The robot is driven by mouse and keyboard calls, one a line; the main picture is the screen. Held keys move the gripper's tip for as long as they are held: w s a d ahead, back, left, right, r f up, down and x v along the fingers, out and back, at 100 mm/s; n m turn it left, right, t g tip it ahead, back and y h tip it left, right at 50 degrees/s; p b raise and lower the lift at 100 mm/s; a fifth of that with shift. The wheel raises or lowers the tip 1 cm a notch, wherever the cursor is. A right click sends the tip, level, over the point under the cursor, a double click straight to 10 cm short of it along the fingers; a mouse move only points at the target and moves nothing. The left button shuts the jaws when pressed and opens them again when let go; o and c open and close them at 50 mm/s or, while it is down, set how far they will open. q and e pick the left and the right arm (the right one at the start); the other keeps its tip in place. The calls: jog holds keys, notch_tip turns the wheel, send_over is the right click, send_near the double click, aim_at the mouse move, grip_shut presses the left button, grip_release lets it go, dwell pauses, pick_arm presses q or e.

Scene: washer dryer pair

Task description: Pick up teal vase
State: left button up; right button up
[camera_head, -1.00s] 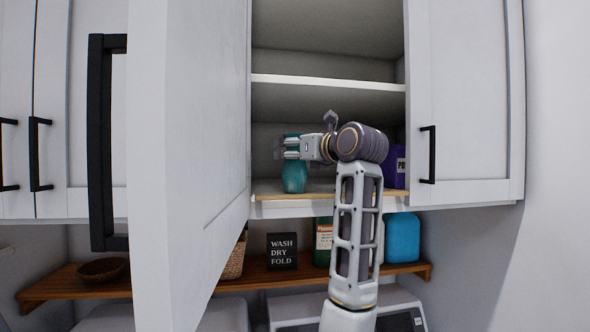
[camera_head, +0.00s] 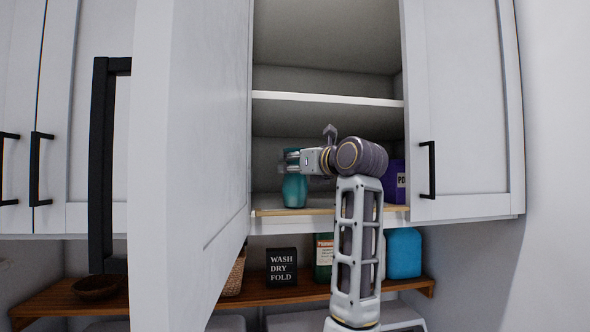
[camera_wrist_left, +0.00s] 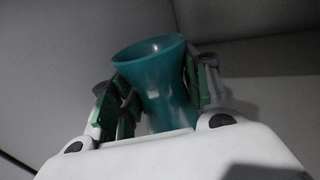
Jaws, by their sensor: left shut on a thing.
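The teal vase (camera_head: 294,191) stands upright at the left side of the cabinet's bottom shelf (camera_head: 330,206), near the open door. My left gripper (camera_head: 290,161) reaches in from the right and is shut on the vase near its upper part. In the left wrist view, the vase (camera_wrist_left: 160,85) sits between the two fingers of the left gripper (camera_wrist_left: 160,90), with its flared rim showing above them. In the head view the fingers partly cover the vase's neck. I cannot tell whether its base touches the shelf. My right gripper is not in view.
The open cabinet door (camera_head: 190,150) stands close on the left. A purple box (camera_head: 394,181) is on the shelf to the right, behind my arm. An upper shelf edge (camera_head: 330,98) is above. A lower wooden shelf (camera_head: 250,295) holds a sign (camera_head: 281,266), bottles and baskets.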

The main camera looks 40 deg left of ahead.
pick_arm(q)
jog(key=r+v, duration=0.3)
jog(key=v, duration=2.9)
jog(key=shift+r, duration=0.25)
